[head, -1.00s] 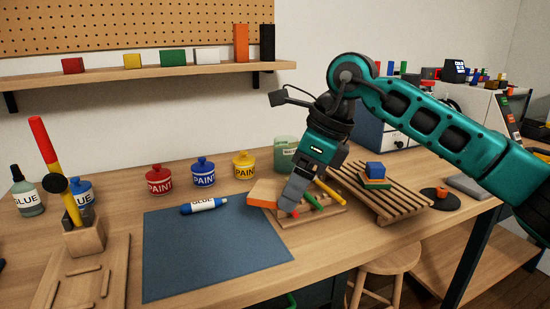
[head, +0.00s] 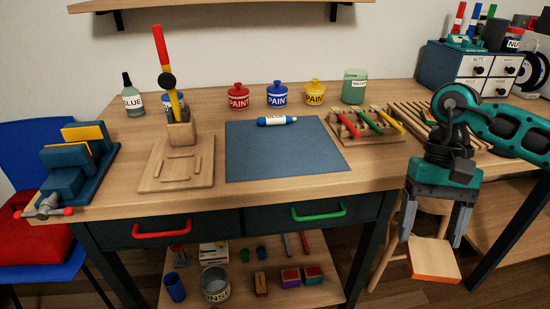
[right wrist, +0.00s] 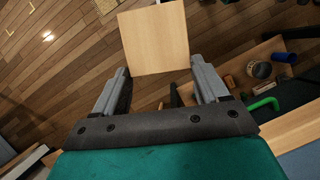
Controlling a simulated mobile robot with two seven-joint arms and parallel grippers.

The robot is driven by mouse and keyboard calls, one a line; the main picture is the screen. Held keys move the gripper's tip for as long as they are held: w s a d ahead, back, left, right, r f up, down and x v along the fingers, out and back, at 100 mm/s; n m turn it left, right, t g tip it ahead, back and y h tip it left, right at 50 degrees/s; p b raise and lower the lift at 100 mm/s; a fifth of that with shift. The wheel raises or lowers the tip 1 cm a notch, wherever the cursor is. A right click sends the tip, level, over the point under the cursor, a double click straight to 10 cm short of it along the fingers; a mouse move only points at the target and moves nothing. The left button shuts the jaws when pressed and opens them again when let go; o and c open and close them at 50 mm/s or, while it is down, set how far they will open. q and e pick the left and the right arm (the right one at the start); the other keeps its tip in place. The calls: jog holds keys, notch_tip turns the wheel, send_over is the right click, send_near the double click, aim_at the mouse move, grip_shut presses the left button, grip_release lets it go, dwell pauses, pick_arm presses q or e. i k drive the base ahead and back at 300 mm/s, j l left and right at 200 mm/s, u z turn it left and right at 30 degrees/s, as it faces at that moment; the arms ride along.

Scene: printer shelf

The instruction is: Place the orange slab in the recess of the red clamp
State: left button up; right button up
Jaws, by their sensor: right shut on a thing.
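My right gripper (head: 434,222) is shut on the orange slab (head: 433,256), in front of the table's right part and clear of it. The slab is a square block with a pale wood face and an orange edge; it hangs tilted between the fingertips. In the right wrist view the slab (right wrist: 155,38) sits at the fingertips (right wrist: 160,72). A dark blue clamp (head: 68,180) with yellow-orange jaw faces and a red-tipped handle (head: 47,208) stands at the table's far left. It is the only clamp I see, and its body is not red. My left gripper is out of view.
A blue mat (head: 285,155) lies mid-table with a glue tube (head: 277,121). A wooden holder (head: 180,135) with upright tools stands between mat and clamp. Paint pots stand behind. A rack (head: 365,127) with coloured sticks is at right. Drawer handles (head: 318,212) protrude in front.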

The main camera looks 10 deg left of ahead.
aim_at(179, 167)
jog(key=l+u, duration=0.15)
jog(key=u, duration=0.25)
jog(key=l+u, duration=0.15)
jog(key=u, duration=0.25)
